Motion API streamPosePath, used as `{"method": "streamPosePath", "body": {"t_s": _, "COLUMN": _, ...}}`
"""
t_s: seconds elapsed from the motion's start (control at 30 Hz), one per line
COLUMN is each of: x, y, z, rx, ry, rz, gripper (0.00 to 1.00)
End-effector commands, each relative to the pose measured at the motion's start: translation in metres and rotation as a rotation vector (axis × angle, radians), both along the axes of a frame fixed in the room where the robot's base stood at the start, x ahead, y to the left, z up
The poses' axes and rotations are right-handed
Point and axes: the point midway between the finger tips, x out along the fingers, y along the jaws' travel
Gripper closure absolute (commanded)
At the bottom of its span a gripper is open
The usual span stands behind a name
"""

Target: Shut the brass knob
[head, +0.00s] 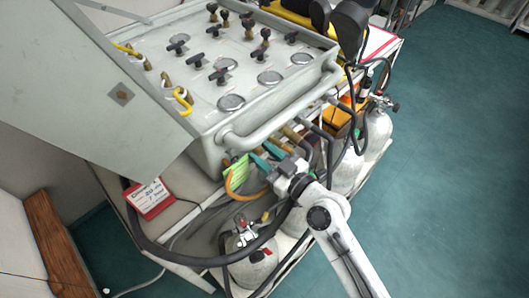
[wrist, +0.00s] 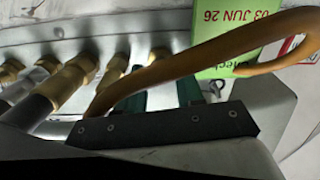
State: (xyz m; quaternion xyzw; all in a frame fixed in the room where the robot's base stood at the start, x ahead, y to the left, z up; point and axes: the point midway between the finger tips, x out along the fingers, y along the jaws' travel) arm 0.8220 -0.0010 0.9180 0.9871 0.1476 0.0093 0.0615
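My gripper (head: 260,155) is at the front wall of the grey panel box (head: 215,140). Its two teal fingers stand apart. In the wrist view, the fingers (wrist: 163,88) are partly hidden behind an orange-brown hose that crosses close to the camera. Brass fittings (wrist: 80,68) stand in a row on the box front, left of and beyond the fingers. A smaller brass piece (wrist: 158,54) shows past the hose, roughly in line with the finger gap. I cannot tell which brass piece is the knob, or whether a finger touches it.
The orange-brown hose (head: 234,190) loops beside my gripper. A green tag (wrist: 225,60) hangs at the box front, and a red-and-white card (head: 149,198) is to the left. Grey cylinders (head: 252,268) stand below. Black T-handles and gauges cover the panel top. Green floor is free at right.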

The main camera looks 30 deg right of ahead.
Motion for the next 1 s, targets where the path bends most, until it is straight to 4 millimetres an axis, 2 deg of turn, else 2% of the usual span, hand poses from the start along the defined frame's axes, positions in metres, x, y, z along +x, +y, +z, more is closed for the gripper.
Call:
{"method": "streamPosePath", "body": {"t_s": 0.23, "x": 0.0002, "y": 0.0003, "z": -0.0002, "rx": 0.000, "ry": 0.000, "rz": 0.000, "gripper": 0.65}}
{"method": "streamPosePath", "body": {"t_s": 0.6, "x": 0.0001, "y": 0.0001, "z": -0.0002, "rx": 0.000, "ry": 0.000, "rz": 0.000, "gripper": 1.00}}
{"method": "streamPosePath", "body": {"t_s": 1.0, "x": 0.0000, "y": -0.0002, "z": -0.0005, "rx": 0.060, "ry": 0.019, "rz": 0.000, "gripper": 1.00}}
